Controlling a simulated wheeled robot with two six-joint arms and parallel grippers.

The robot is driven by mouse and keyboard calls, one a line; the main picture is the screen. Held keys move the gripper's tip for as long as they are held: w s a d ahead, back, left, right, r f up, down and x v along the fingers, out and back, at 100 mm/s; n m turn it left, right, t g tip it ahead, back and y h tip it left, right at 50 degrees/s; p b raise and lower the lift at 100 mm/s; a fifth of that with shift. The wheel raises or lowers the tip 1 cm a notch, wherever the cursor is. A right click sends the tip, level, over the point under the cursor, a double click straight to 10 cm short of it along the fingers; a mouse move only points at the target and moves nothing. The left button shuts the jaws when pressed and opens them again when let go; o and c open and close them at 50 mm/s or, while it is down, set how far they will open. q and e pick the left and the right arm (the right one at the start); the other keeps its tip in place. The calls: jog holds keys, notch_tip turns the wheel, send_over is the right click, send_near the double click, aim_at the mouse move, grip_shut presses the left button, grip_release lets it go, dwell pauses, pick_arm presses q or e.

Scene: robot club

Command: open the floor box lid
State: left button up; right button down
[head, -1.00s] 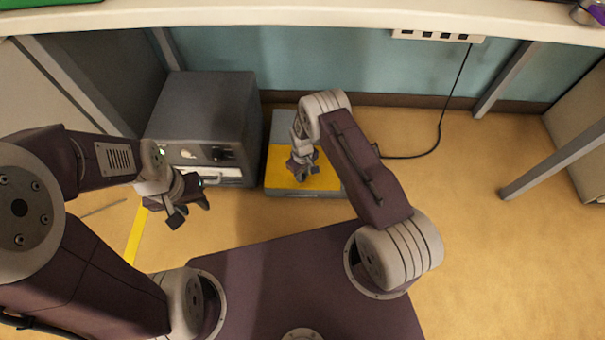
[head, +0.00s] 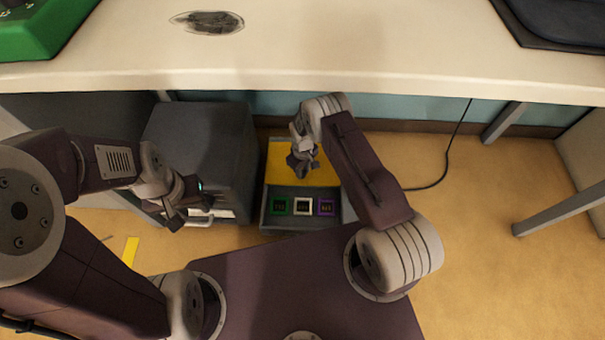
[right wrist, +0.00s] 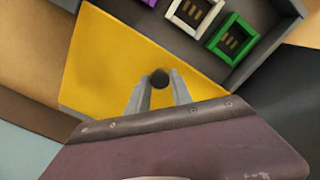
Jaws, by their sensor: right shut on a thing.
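The floor box (head: 266,222) is a low grey box on the floor under the bench. Its yellow lid (head: 324,175) lies over the back part. The front part is uncovered and shows a green socket (head: 279,206), a white socket (head: 303,206) and a purple socket (head: 327,207). My right gripper (head: 302,168) is over the lid. In the right wrist view its fingers (right wrist: 158,92) are shut on the dark round knob (right wrist: 160,78) of the yellow lid (right wrist: 115,62). My left gripper (head: 190,214) is open and empty, in front of the grey cabinet.
The dark grey cabinet (head: 200,140) stands just left of the box. The white bench top (head: 330,45) spans the scene above. A black cable (head: 444,172) runs down to the floor on the right. The floor right of my right arm is clear up to a slanted bench leg (head: 560,208).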

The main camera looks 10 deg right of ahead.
jog(key=shift+w, duration=0.15)
jog(key=c, duration=1.1)
grip_release()
jog(key=shift+c, duration=0.2)
notch_tip(320, 180, up, 9)
jog(key=p, duration=0.6)
